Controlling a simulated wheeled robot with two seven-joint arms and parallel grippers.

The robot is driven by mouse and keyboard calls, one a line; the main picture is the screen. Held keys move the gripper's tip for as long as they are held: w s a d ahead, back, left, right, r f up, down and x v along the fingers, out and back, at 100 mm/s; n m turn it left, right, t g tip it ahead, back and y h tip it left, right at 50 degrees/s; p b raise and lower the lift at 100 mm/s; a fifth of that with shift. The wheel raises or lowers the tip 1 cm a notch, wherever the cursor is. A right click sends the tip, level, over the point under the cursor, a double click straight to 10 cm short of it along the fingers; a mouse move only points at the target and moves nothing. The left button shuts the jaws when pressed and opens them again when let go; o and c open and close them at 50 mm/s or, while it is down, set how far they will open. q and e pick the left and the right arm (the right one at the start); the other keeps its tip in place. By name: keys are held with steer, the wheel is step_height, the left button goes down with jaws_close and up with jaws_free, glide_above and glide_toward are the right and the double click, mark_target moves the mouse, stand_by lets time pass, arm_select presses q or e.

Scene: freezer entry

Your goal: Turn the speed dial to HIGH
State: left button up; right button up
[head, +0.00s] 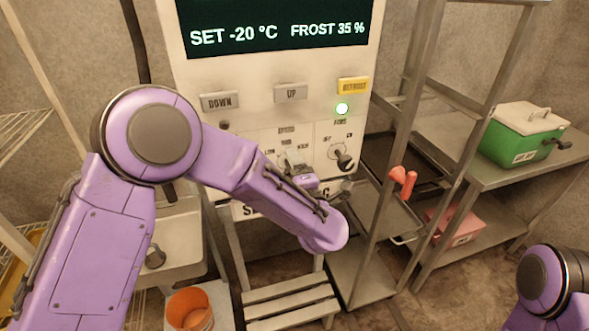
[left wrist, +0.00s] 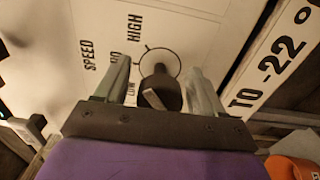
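The speed dial (left wrist: 160,90) is a dark knob on the white panel, inside a printed ring with the words SPEED, LOW and HIGH in the left wrist view. Which mark it points to I cannot tell. My left gripper (left wrist: 160,85) is open, one finger on each side of the knob, with gaps visible. In the head view my left gripper (head: 298,166) is at the panel below the SPEED label and mostly covers the dial. Only part of my right arm shows at the lower right; its gripper is out of view.
DOWN (head: 220,101), UP (head: 291,92) and yellow (head: 353,86) buttons are above. A metal rack (head: 408,120) stands close on the right, a green cooler (head: 520,140) beyond.

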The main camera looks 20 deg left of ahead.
arm_select(q)
steer(key=shift+s, duration=0.1)
steer(key=b+v, duration=0.3)
steer(key=v, duration=0.7)
steer(key=shift+d, duration=0.2)
steer(key=shift+s, duration=0.1)
